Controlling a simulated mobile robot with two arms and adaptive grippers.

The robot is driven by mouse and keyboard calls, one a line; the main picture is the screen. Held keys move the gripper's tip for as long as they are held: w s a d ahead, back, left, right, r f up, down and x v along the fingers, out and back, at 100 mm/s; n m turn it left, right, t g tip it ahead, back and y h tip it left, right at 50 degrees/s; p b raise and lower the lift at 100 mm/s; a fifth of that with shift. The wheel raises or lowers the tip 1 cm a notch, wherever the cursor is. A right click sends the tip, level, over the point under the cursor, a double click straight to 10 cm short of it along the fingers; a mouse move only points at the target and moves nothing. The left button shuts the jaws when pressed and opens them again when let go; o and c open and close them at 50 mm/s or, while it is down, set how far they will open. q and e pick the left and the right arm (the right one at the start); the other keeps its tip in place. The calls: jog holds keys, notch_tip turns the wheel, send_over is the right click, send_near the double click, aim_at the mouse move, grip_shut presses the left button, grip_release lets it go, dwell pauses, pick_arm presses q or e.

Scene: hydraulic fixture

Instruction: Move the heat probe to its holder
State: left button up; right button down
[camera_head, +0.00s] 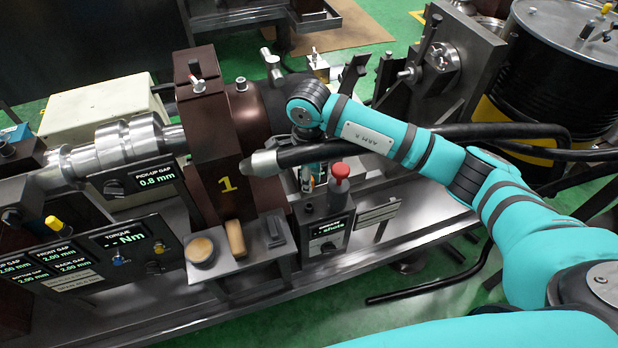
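A thick black hose-like tool with a tapered silver tip (264,163) lies across the front of the brown block marked 1; it looks like the heat probe, but I cannot be sure. Its black body runs right, under my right arm. My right wrist is above it, and my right gripper (312,178) points down just behind the black body. Its fingers are mostly hidden, so I cannot tell whether they grip anything. I cannot make out a holder for certain. My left gripper is not in view.
The brown block (215,150) holds a silver shaft (125,145) on its left. A small stand (240,266) bears a round tan pad and blocks. A red-capped item (340,176) stands on a control box (325,230). A black drum (560,75) stands at the right rear.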

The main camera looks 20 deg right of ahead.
jog(key=shift+f, duration=0.15)
jog(key=shift+f+b, duration=0.35)
jog(key=shift+f, duration=0.1)
jog(key=shift+f+b, duration=1.2)
jog(key=shift+f, duration=0.75)
jog(key=shift+r, duration=0.2)
jog(key=shift+f+b, duration=1.4)
jog(key=shift+f, duration=0.2)
jog(key=shift+f, duration=0.1)
